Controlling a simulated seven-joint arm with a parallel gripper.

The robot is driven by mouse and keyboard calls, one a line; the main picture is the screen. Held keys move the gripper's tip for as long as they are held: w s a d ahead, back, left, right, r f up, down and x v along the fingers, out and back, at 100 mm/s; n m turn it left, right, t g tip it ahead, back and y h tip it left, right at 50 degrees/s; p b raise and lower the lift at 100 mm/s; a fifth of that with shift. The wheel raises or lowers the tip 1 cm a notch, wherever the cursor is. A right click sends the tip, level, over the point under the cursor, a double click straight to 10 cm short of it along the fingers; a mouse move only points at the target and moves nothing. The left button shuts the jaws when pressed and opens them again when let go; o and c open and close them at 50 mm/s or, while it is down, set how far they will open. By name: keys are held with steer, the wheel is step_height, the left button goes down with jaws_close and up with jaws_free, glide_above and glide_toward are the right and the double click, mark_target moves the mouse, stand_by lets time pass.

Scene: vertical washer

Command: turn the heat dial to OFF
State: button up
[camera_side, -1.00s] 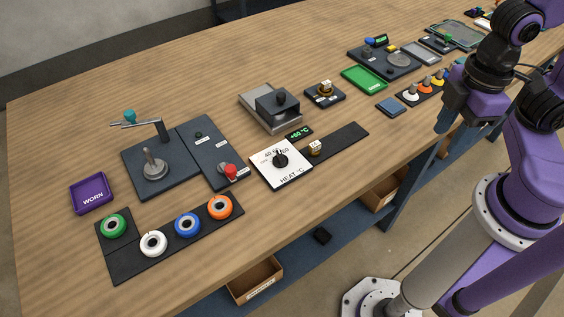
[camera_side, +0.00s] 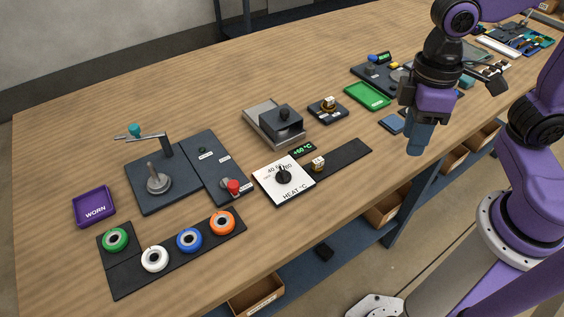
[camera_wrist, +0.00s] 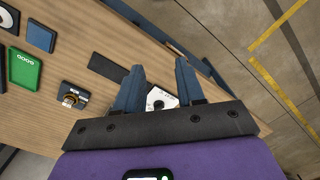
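The heat dial is a black knob (camera_side: 283,177) on a white square plate (camera_side: 292,194) marked "HEAT °C", near the table's front edge in the side view. Its pointer looks aimed toward the upper numbers, 40 to 80. A small display (camera_side: 302,150) behind it reads +60 °C in green. My gripper (camera_side: 415,150) hangs in the air to the right of the dial, near the front edge, well apart from it. In the wrist view its two blue fingers (camera_wrist: 159,80) are spread with nothing between them. The dial plate (camera_wrist: 160,99) shows partly beyond them, partly hidden by the gripper.
A black strip (camera_side: 345,157) with a small cube (camera_side: 318,163) lies right of the dial. A grey block fixture (camera_side: 272,122) stands behind it. A red-knobbed panel (camera_side: 213,165) is to the left. Green tray (camera_side: 367,96) and blue pad (camera_side: 391,123) lie near my gripper.

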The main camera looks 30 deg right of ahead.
steer(key=w+a+m+g, duration=0.2)
steer(key=w+a+m, duration=0.6)
steer(key=w, duration=0.7)
steer(key=m+g+y, duration=0.1)
steer(key=m+g, duration=0.1)
steer(key=m, duration=0.3)
glide_toward(282, 168)
steer(key=x, duration=0.8)
steer(key=shift+s+f, duration=0.15)
jaws_close()
